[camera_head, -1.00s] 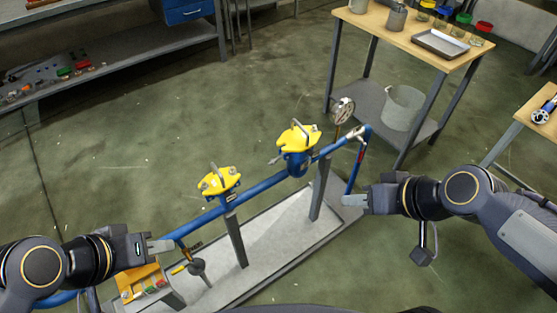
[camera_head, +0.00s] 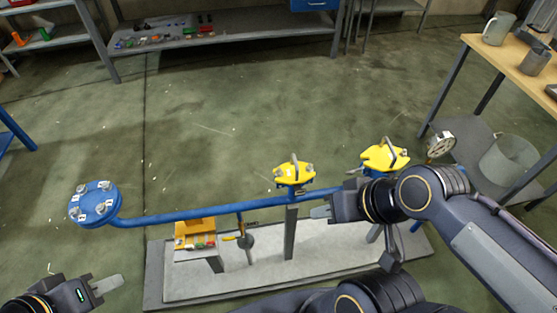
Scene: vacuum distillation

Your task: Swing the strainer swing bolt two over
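Two yellow-capped housings with a grey handle or bolts on top stand on a blue pipe (camera_head: 180,216): a middle one (camera_head: 294,174) and a right one (camera_head: 384,157). I cannot tell which is the strainer, and the individual swing bolts are too small to tell apart. My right gripper (camera_head: 320,211) is in front of the pipe, below and right of the middle housing, pointing left. Its arm covers the pipe under the right housing. My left gripper (camera_head: 106,286) is at the lower left, away from the housings. Neither gripper's finger gap shows clearly; nothing is visibly held.
A blue bolted flange (camera_head: 95,203) ends the pipe at left. An orange box (camera_head: 195,233) with small parts and a hanging valve handle (camera_head: 246,241) are below the pipe. A gauge (camera_head: 440,146) is right of the housings. A wooden-topped table (camera_head: 510,62) and bucket (camera_head: 508,160) stand at right.

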